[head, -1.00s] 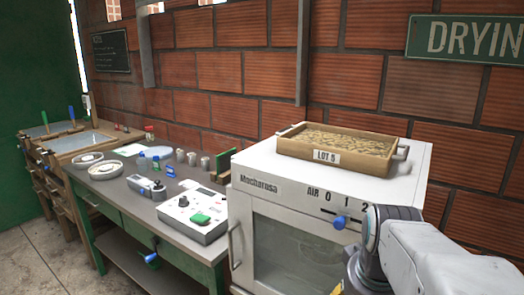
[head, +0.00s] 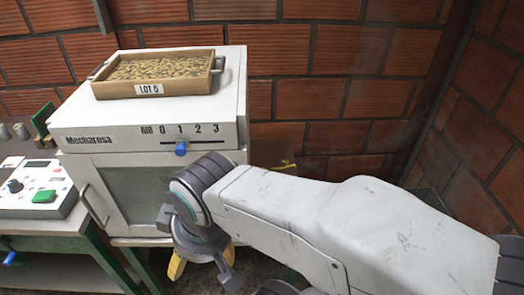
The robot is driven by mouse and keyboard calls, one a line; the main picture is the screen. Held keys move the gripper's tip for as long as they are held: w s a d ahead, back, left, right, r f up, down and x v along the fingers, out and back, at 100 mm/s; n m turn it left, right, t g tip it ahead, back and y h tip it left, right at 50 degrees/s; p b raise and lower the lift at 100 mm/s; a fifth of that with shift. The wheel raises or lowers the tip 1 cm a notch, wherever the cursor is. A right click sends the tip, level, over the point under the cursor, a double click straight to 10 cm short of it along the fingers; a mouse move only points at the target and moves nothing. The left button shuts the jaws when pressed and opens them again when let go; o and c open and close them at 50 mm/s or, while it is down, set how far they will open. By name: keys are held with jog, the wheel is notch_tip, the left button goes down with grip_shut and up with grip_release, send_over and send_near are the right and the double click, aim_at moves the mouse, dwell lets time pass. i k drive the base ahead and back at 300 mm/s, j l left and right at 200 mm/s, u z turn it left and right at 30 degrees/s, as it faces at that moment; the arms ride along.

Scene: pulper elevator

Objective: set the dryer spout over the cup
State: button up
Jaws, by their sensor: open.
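The dryer is a white cabinet (head: 75,141) marked Mecharosa, with a glass door below. Its AIR scale runs from 0 to 3, and the blue slider knob (head: 180,149) sits about under the 1. I cannot make out a spout on the dryer. Small pale cups (head: 20,131) stand at the far left edge, partly cut off; I cannot tell which is the task's cup. My gripper (head: 204,270) hangs low in front of the dryer's right side, pointing down, open and with nothing visible in it. My arm hides the dryer's lower right part.
A wooden tray (head: 178,87) of beans labelled LOT 5 sits on the dryer. At left, a green-framed bench (head: 60,228) holds a white device (head: 42,180) with a green pad. Brick walls close off the back and right.

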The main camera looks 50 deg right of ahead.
aim_at(285, 162)
jog(key=z, duration=1.6)
jog(key=l, duration=0.1)
